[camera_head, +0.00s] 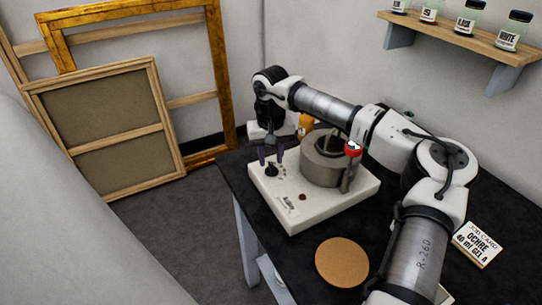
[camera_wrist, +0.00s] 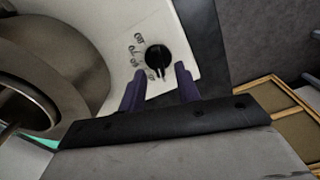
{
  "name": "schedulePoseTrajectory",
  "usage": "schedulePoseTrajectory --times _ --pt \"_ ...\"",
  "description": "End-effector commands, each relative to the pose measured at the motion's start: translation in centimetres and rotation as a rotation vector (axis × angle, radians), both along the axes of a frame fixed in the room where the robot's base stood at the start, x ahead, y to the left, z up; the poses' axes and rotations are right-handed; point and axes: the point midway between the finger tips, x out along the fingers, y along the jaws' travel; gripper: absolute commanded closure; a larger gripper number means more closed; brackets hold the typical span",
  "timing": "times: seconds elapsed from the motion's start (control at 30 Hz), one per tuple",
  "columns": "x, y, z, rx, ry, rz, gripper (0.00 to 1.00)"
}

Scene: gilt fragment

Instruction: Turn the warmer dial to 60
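The warmer (camera_head: 338,208) is a white box with a round grey pot on top, standing on the black table. Its black dial (camera_head: 271,171) is at the left corner of the top face. In the wrist view the dial (camera_wrist: 158,58) has small printed marks along its left side; one appears to read OFF, the others are too small to read surely. I cannot tell surely which mark the dial points to. My gripper (camera_head: 271,156) is over the dial, pointing down. In the wrist view its purple fingers (camera_wrist: 159,70) are apart and empty, with the dial just beyond and between their tips.
The grey pot (camera_head: 326,170) stands close beside the dial, with a red thing (camera_head: 353,149) at its rim. A cork disc (camera_head: 342,262) and an ochre job card (camera_head: 478,244) lie on the table. Picture frames (camera_head: 105,125) lean at left. A shelf (camera_head: 450,38) holds several jars.

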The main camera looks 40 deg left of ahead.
Motion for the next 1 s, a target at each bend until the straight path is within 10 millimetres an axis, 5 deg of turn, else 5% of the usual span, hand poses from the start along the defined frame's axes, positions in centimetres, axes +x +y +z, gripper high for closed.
schedulePoseTrajectory --times 0.47,0.7,1.0 --pt "0.0 0.0 -1.5 0.0 0.0 0.0 0.67" --pt "0.0 0.0 -1.5 -0.001 -0.001 0.0 0.99" --pt "0.0 0.0 -1.5 0.0 0.0 -0.012 1.0"
